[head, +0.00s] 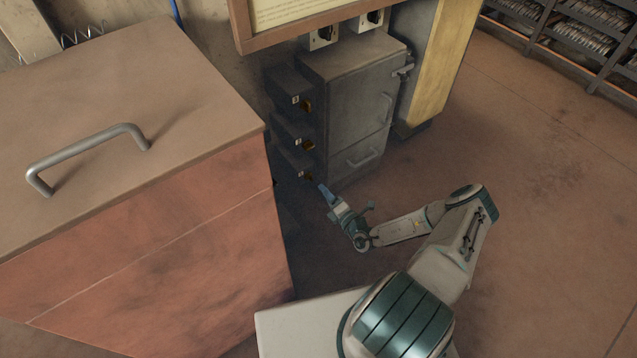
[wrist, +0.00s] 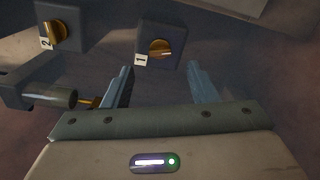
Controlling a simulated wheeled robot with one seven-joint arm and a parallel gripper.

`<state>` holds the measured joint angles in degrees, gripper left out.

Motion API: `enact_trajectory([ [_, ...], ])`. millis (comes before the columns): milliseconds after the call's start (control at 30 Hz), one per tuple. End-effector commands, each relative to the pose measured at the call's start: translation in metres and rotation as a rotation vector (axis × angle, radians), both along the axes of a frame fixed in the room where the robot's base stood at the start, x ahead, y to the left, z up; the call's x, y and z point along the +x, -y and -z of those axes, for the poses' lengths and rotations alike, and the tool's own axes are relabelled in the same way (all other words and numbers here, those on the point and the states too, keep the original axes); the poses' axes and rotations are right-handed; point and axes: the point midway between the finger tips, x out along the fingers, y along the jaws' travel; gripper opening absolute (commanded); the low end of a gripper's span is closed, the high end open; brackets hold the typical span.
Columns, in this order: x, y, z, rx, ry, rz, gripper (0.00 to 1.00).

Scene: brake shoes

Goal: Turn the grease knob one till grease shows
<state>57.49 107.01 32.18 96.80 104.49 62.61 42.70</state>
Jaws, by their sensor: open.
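In the wrist view, grease knob one (wrist: 160,47) is an orange-brown round knob with a bar grip on a dark square box, with a white label "1" beside it. My gripper (wrist: 162,72) is open, with its two blue-grey fingers spread on either side below the knob and nothing between them. In the head view, my gripper (head: 323,188) is close to the lowest knob (head: 307,176) on the side of the grey cabinet. I see no grease. Whether the fingers touch the knob box cannot be told.
Knob two (wrist: 61,33) sits to the left in the wrist view. A cylindrical fitting with a brass tip (wrist: 55,97) lies left of my fingers. In the head view, a large red-brown chest (head: 150,240) stands close on the left; open floor (head: 540,190) lies right.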

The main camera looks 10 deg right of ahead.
Motion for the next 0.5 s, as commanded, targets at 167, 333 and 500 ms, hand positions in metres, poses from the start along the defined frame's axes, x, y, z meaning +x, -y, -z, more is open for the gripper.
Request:
enact_trajectory([
  [167,-0.036,0.015,-0.002,0.001,-0.002,0.002,0.53],
  [333,-0.058,0.024,-0.001,0.001,-0.001,0.000,0.53],
  [500,-0.066,0.027,0.000,0.002,0.000,0.001,0.53],
])
